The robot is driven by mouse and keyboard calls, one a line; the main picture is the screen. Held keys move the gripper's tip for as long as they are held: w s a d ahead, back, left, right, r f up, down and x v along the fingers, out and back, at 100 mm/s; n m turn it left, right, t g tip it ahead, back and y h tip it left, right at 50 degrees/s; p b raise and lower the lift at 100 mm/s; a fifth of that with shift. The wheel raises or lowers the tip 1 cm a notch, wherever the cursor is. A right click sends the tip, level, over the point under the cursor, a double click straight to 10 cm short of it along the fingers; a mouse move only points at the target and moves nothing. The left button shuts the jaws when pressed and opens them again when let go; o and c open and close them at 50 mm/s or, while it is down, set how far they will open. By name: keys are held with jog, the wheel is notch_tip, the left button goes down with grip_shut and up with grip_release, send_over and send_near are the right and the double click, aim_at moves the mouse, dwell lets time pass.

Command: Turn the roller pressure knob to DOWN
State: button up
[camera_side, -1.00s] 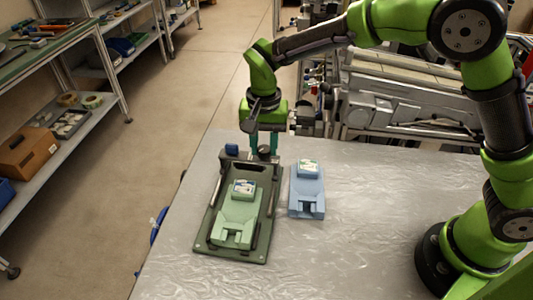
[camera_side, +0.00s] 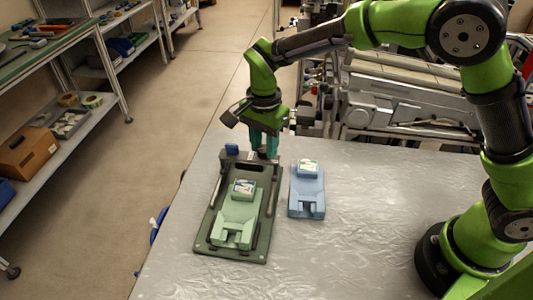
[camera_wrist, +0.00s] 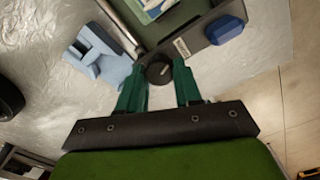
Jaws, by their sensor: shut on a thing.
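The dark round knob (camera_wrist: 158,70) sits on the back end of the dark green fixture (camera_side: 206,237); a light mark shows on its face in the wrist view. My gripper (camera_wrist: 160,80) has its teal fingers at either side of the knob and is shut on it. In the side view my gripper (camera_side: 264,152) reaches down to the fixture's back right corner, where its fingers largely hide the knob. A small light label (camera_wrist: 182,47) lies beside the knob; its lettering is too small to read.
A blue knob or block (camera_side: 232,149) stands at the fixture's back left corner. A green cartridge (camera_side: 238,212) lies in the fixture. A blue cartridge (camera_side: 306,195) lies on the table just to the right. The table's right part is clear.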

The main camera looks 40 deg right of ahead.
aim_at(264, 148)
jog(key=shift+r, duration=0.1)
jog(key=o, duration=1)
jog(key=shift+o, duration=0.2)
notch_tip(264, 148, up, 17)
